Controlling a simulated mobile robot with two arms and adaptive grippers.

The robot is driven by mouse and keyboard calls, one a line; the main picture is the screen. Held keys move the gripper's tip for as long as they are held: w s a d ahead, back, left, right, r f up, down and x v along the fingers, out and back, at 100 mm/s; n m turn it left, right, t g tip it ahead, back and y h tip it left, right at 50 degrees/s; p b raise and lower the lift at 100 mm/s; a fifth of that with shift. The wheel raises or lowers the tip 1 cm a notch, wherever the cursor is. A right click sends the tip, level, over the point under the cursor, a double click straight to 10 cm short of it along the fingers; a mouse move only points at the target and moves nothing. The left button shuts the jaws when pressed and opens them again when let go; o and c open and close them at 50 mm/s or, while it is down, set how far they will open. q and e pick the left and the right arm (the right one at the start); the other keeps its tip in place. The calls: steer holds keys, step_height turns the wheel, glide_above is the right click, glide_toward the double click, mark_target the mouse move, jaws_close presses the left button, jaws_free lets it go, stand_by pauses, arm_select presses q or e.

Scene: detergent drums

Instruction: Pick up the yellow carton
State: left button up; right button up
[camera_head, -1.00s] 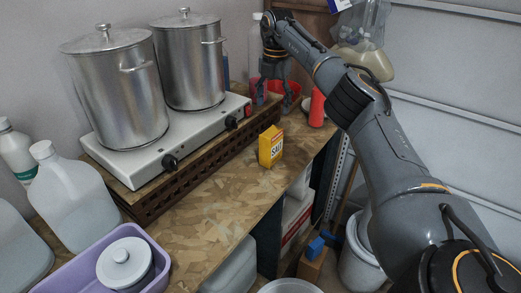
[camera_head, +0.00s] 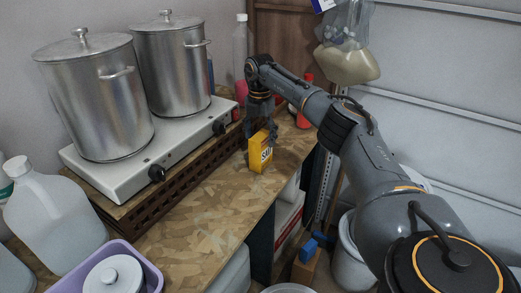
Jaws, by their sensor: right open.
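The yellow carton (camera_head: 260,156), with dark lettering on its front, stands upright on the wooden bench top (camera_head: 213,221) near its right edge. My right gripper (camera_head: 261,133) points down from above and behind the carton. Its fingers are open and come down close to the carton's top, overlapping it in the picture. I cannot tell whether they touch it. My left gripper is not in view.
Two steel pots (camera_head: 97,95) (camera_head: 175,67) stand on a white hotplate (camera_head: 145,160) left of the carton. A red bottle (camera_head: 304,104) stands behind it. Jugs (camera_head: 62,205) and a purple tub (camera_head: 142,262) sit at front left. Bench space in front of the carton is clear.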

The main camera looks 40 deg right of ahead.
steer(key=f, duration=0.1)
steer(key=f+p, duration=0.1)
steer(key=f, duration=0.1)
steer(key=shift+s+f, duration=0.2)
steer(key=shift+s, duration=0.15)
steer(key=shift+w+f, duration=0.1)
steer(key=shift+f, duration=0.2)
steer(key=shift+r, duration=0.1)
steer(key=c, duration=1.5)
